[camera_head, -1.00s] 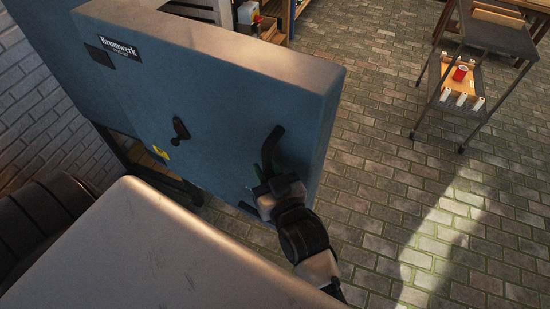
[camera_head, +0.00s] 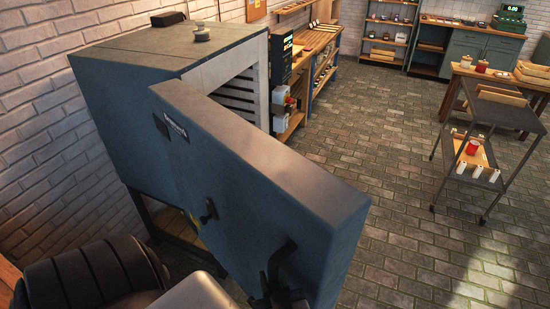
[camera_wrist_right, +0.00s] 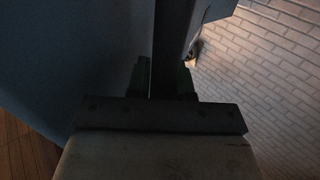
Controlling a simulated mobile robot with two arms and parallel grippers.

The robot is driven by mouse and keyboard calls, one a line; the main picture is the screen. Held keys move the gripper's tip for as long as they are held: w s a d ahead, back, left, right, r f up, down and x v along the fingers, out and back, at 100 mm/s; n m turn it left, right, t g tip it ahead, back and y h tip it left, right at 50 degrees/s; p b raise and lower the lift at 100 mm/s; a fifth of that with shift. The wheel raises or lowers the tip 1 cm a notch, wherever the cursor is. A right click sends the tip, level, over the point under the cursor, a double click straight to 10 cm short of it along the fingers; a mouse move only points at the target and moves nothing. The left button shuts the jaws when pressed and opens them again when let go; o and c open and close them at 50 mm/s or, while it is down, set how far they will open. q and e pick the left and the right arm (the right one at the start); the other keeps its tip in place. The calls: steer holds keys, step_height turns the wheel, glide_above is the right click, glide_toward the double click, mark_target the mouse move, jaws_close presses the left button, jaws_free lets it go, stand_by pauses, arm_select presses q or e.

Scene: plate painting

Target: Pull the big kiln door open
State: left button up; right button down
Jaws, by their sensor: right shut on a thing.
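The big kiln (camera_head: 165,58) is a blue-grey box with a pale inside, at the upper left of the head view. Its thick blue door (camera_head: 270,180) stands swung out, with a wide gap showing the ridged chamber (camera_head: 237,92). A dark curved handle (camera_head: 278,262) is on the door's outer face near its free edge. My right gripper (camera_head: 283,296) is shut on this handle, at the bottom of the head view. In the right wrist view, the handle's dark bar (camera_wrist_right: 168,45) runs between the fingers of the gripper (camera_wrist_right: 165,78). My left gripper is not in view.
A dark trolley (camera_head: 485,150) with a red cup stands on the right. A wooden workbench (camera_head: 318,50) and a control box (camera_head: 282,70) are beyond the kiln. A brick wall is at left. The paved floor (camera_head: 400,190) right of the door is clear.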

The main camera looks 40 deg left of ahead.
steer(key=shift+r, duration=0.1)
steer(key=c, duration=1.3)
jaws_free()
steer(key=shift+d, duration=0.1)
steer(key=shift+s+d+f, duration=0.2)
steer(key=shift+d, duration=0.1)
steer(key=b+v, duration=0.3)
steer(key=v, duration=0.7)
steer(key=shift+r, duration=0.15)
